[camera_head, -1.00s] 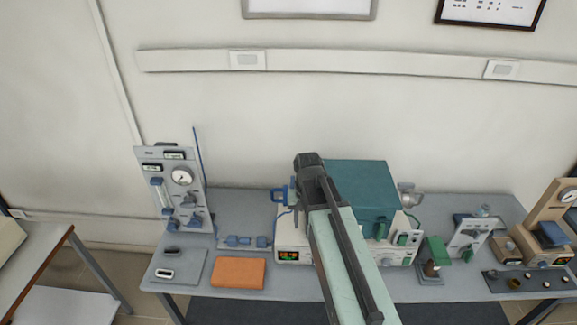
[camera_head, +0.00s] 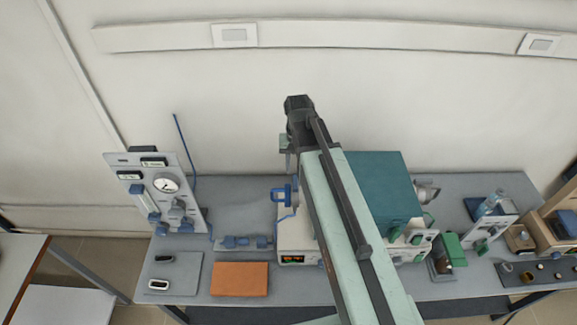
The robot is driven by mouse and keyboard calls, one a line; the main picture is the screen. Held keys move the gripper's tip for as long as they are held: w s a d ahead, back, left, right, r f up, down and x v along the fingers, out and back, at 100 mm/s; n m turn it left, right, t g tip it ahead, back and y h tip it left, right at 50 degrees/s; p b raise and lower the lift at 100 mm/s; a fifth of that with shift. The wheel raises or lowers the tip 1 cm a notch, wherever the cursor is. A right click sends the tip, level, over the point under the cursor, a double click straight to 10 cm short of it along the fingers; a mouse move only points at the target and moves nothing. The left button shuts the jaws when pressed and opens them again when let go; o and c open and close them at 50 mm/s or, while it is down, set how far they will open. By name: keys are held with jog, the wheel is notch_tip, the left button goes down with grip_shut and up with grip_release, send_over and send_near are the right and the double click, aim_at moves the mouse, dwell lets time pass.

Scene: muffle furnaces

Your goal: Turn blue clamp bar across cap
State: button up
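A blue clamp bar with its blue fitting (camera_head: 284,195) is at the left side of the teal-topped furnace (camera_head: 375,190). It is small, and I cannot make out the cap or the bar's exact angle. My arm reaches over the furnace from the lower right. My gripper (camera_head: 287,150) hangs from the dark wrist, above the blue fitting in the picture and apparently apart from it. Its fingers are mostly hidden and too small to tell open or shut.
A gauge panel (camera_head: 158,190) stands at the left of the bench. A blue inline fitting (camera_head: 245,242), an orange pad (camera_head: 239,279) and a grey mat (camera_head: 190,264) lie in front. A green-topped device (camera_head: 449,250) stands right of the furnace.

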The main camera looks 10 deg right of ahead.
aim_at(295, 181)
jog(key=shift+w, duration=0.2)
notch_tip(295, 181, down, 8)
jog(key=b, duration=0.8)
jog(key=shift+r, duration=0.15)
